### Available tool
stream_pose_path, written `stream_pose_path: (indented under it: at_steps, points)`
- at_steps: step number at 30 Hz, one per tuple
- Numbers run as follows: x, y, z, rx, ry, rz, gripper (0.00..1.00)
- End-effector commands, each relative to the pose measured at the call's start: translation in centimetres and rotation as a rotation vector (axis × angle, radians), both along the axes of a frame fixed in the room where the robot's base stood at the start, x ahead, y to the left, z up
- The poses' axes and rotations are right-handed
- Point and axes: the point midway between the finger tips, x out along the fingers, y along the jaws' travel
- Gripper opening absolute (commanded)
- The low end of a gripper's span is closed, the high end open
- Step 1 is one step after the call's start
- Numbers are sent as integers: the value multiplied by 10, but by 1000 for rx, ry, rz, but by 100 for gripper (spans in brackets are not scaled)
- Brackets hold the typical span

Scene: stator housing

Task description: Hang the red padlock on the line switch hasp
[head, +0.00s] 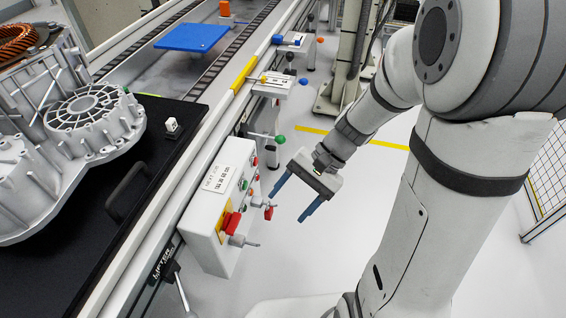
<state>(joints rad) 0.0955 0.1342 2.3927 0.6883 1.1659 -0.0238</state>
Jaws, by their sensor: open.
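A white switch box (207,225) is fixed to the side of the conveyor frame. Near its lower end is a line switch with a red handle (231,223) on a yellow plate (221,226). A grey metal piece, possibly the hasp (243,241), sticks out to the right below the handle. A small red object, possibly the red padlock (269,212), is at the box's right side by a short grey peg; its shackle is too small to make out. My gripper (289,204) is open and empty, its two blue fingers pointing down to the right of the box, apart from the red object.
Coloured buttons sit higher on the box, with a green-knobbed lever (280,139) above it. A black bench (160,165) with a black handle and a large metal housing (85,125) lies left. A blue plate (193,37) rests on the conveyor. White floor is clear below my gripper.

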Motion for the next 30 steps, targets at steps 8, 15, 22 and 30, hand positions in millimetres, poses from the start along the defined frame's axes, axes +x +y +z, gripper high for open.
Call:
stream_pose_path:
  at_steps: [8, 15, 22, 30]
  points:
    - [54, 26, -116, 358, 335, -356, 64]
    - [107, 21, -216, 630, 534, -702, 64]
    - [134, 6, -277, 768, 606, -917, 64]
    - [144, 12, -293, 802, 621, -974, 64]
